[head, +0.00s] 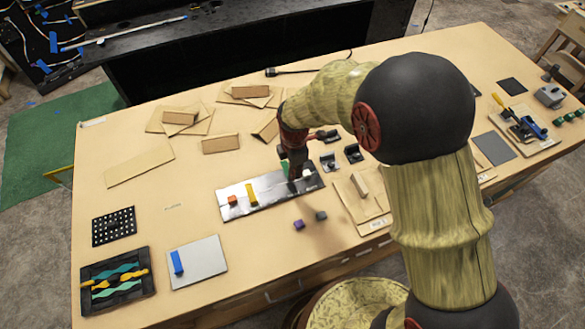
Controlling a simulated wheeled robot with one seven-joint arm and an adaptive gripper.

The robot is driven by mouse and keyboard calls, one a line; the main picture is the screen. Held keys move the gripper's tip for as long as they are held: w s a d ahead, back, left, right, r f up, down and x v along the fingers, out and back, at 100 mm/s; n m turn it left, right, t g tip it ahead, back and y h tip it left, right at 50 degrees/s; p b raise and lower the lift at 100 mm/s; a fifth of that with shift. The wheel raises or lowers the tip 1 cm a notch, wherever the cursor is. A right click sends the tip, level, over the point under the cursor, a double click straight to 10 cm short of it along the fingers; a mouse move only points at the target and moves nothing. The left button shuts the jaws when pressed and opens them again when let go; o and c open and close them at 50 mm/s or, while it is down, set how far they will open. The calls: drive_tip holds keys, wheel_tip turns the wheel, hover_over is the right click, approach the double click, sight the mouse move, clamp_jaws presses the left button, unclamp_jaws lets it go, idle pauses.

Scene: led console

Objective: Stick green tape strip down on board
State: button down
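A small green piece (285,168), which looks like the green tape strip, shows just left of my gripper (292,177) at the far edge of the shiny grey board (225,207). My gripper points down over the right half of this board. Its fingers are small and dark here, so I cannot tell whether they are open or hold the green piece. I cannot tell whether the green piece touches the board. A yellow strip (251,194) and a red block (232,200) are on the board's left half.
A purple block (298,224) and a dark block (321,215) lie in front of the board. A pale plate (205,258) with a blue strip (176,262) lies front left. Wooden pieces (220,143) lie behind.

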drive_tip(key=b, duration=0.4)
hover_over(294, 189)
drive_tip(key=shift+f, duration=3.05)
drive_tip(key=shift+f, duration=0.75)
drive_tip(key=c, duration=2.3)
unclamp_jaws()
drive_tip(key=o, duration=0.3)
drive_tip(key=shift+o, duration=0.2)
wheel_tip(294, 189, up, 12)
